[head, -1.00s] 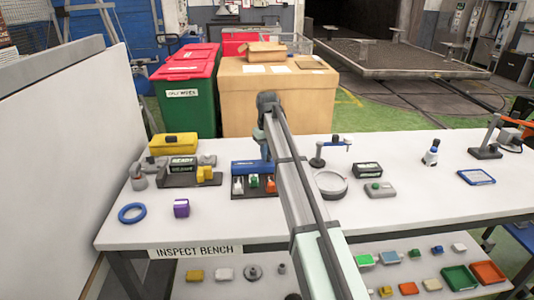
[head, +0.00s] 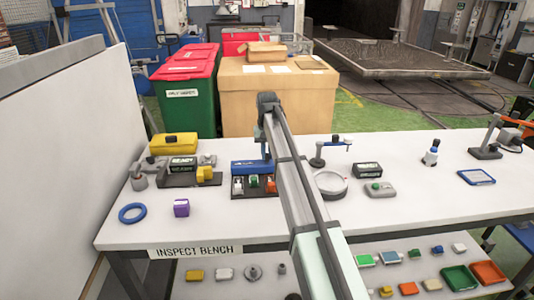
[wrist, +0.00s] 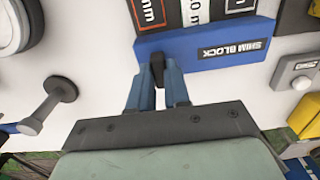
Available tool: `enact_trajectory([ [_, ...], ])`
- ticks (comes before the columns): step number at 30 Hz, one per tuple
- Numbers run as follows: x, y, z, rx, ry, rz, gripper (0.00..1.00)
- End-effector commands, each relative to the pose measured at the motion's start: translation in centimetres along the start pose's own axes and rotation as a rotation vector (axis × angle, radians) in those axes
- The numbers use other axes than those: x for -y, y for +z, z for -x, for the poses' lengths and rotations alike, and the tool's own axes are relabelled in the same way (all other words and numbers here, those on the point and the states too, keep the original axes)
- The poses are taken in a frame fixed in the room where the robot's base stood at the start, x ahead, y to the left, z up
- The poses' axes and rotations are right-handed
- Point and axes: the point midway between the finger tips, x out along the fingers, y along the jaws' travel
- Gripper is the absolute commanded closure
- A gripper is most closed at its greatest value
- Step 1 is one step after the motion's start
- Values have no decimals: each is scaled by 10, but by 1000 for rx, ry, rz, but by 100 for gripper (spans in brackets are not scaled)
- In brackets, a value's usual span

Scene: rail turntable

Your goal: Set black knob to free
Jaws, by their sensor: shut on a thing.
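The black knob (wrist: 157,68) is a small dark piece at the edge of the blue block marked SHIM BLOCK (wrist: 215,47) in the wrist view. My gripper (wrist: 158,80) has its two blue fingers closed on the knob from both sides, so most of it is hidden. In the head view my gripper (head: 262,150) points down at the blue block (head: 245,166), and the knob cannot be made out there. I cannot read a free mark or the knob's setting.
White, green and orange pieces (head: 254,182) stand in front of the blue block. A grey device with a yellow block (head: 204,173) is to the left. A small lever stand (head: 320,160) and a round dish (head: 330,184) are to the right. The bench front is mostly clear.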

Motion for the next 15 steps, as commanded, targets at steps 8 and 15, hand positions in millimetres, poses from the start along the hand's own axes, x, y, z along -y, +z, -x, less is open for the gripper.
enact_trajectory([
  [8,0,0,0,-1,0,-3,80],
  [15,0,0,0,-1,0,-1,57],
])
